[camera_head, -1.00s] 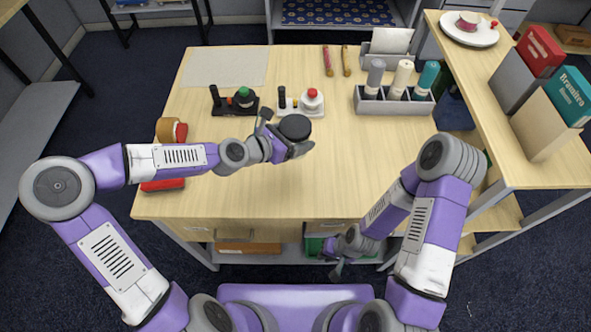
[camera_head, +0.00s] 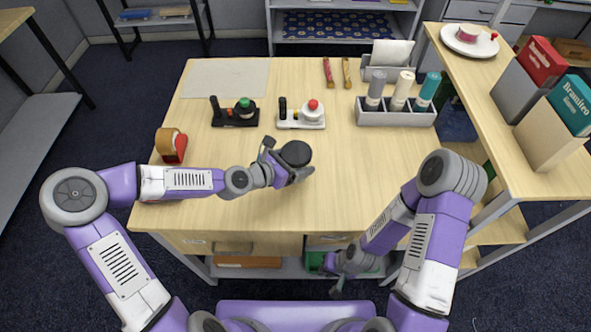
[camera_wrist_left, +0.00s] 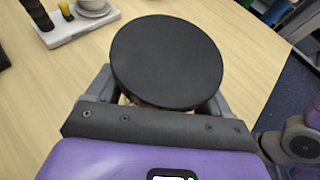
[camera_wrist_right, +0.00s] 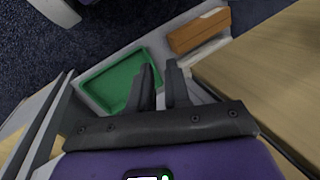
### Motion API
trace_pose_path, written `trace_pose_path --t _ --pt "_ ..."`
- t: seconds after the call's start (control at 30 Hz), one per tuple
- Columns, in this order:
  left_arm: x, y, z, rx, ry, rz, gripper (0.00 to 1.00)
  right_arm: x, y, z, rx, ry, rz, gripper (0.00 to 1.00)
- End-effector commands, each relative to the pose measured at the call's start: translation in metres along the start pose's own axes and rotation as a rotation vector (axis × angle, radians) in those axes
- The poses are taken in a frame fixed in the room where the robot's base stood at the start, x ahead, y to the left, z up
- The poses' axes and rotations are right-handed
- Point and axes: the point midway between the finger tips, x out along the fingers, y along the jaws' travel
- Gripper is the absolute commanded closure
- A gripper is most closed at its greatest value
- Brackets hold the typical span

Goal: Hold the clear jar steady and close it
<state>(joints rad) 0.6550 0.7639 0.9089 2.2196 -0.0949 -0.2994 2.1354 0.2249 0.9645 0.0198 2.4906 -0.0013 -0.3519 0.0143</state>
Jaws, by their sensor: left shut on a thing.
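A jar topped by a flat black round lid (camera_head: 296,153) is in my left gripper (camera_head: 290,172), above the front middle of the table. In the left wrist view the black lid (camera_wrist_left: 167,62) hides most of the body below it, so I cannot tell whether the lid is fully seated. The left fingers (camera_wrist_left: 162,100) are shut around the jar's sides under the lid. My right gripper (camera_head: 338,285) is low, in front of the table edge, and empty. In the right wrist view its fingers (camera_wrist_right: 161,85) stand with a narrow gap between them.
Two small stands (camera_head: 235,122) (camera_head: 301,125) with knobs are behind the jar. Under the table is a green tray (camera_wrist_right: 115,80).

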Motion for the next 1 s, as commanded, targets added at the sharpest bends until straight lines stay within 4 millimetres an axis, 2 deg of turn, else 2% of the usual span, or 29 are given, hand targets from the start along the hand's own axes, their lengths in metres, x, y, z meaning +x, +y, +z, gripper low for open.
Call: trace_pose_path --t 0.17,0.4,0.77,0.8,0.9,1.0 --pt "0.003 0.0 -0.006 -0.002 0.0 0.0 1.0 0.002 0.001 0.0 0.0 0.0 0.0 0.83" --pt "0.016 0.0 -0.035 -0.002 0.0 0.0 1.0 0.012 0.004 -0.001 0.0 0.0 0.0 0.83" --pt "0.017 0.001 -0.037 -0.001 -0.001 0.001 1.0 0.012 0.005 -0.001 0.0 0.0 0.0 0.83" --pt "0.017 0.001 -0.037 -0.002 0.0 0.001 0.18 0.013 0.005 -0.001 0.0 0.0 0.0 0.83" --pt "0.017 0.001 -0.037 -0.001 0.0 0.001 0.03 0.012 0.004 -0.001 0.0 0.0 0.0 0.83" --pt "0.017 0.001 -0.037 -0.001 0.0 0.001 0.0 0.012 0.004 -0.001 0.0 0.0 0.0 0.83"
